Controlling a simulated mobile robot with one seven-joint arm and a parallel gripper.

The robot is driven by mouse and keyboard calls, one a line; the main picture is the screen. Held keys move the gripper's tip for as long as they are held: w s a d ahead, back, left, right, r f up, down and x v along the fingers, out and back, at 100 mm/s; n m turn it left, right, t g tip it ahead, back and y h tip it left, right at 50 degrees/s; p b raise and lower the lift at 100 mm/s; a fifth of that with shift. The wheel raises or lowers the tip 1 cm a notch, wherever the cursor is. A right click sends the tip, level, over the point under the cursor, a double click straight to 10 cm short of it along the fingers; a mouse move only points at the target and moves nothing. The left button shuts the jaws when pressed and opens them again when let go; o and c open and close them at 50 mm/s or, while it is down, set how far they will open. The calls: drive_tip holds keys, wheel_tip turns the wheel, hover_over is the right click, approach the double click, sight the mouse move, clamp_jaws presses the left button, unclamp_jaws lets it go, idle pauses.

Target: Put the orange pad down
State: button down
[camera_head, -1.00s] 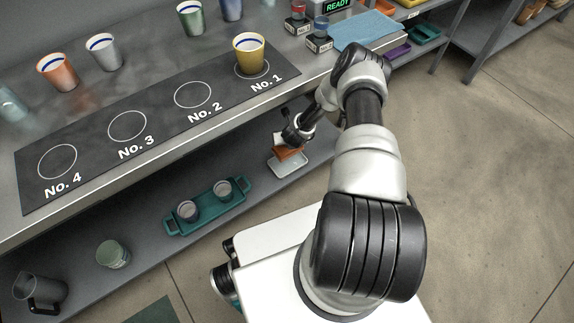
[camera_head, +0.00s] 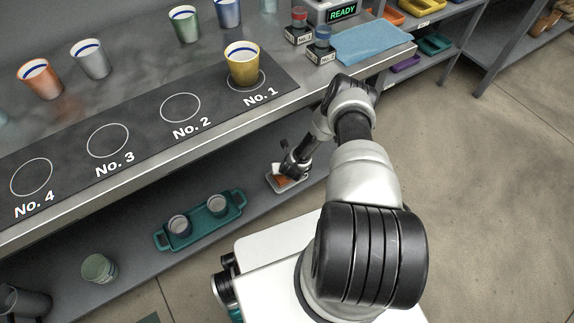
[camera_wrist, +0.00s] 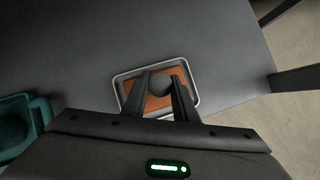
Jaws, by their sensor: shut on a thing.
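The orange pad (camera_wrist: 136,99) shows in the wrist view, with a dark round knob between my gripper's fingers (camera_wrist: 163,85). My gripper is shut on the pad by this knob. The pad lies inside the outline of a small light tray (camera_wrist: 122,76) on the lower shelf; I cannot tell whether it touches the tray floor. In the head view, my gripper (camera_head: 287,172) is low over the same tray (camera_head: 291,186). Only a bit of the orange pad (camera_head: 281,180) shows there, and my gripper hides the rest.
A teal tray (camera_head: 240,200) with two cups stands on the lower shelf to the left. A pale green container (camera_head: 99,268) is farther left. The bench edge (camera_head: 150,161) overhangs the shelf. Bare shelf surrounds the small tray.

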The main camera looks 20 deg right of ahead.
drive_tip(key=c, duration=1.4)
unclamp_jaws()
drive_tip(key=shift+f, duration=0.15)
drive_tip(key=shift+c, duration=0.2)
drive_tip(key=p+v, duration=0.4)
drive_tip(key=v, duration=0.8)
drive_tip(key=shift+r, duration=0.2)
drive_tip(key=shift+s, duration=0.1)
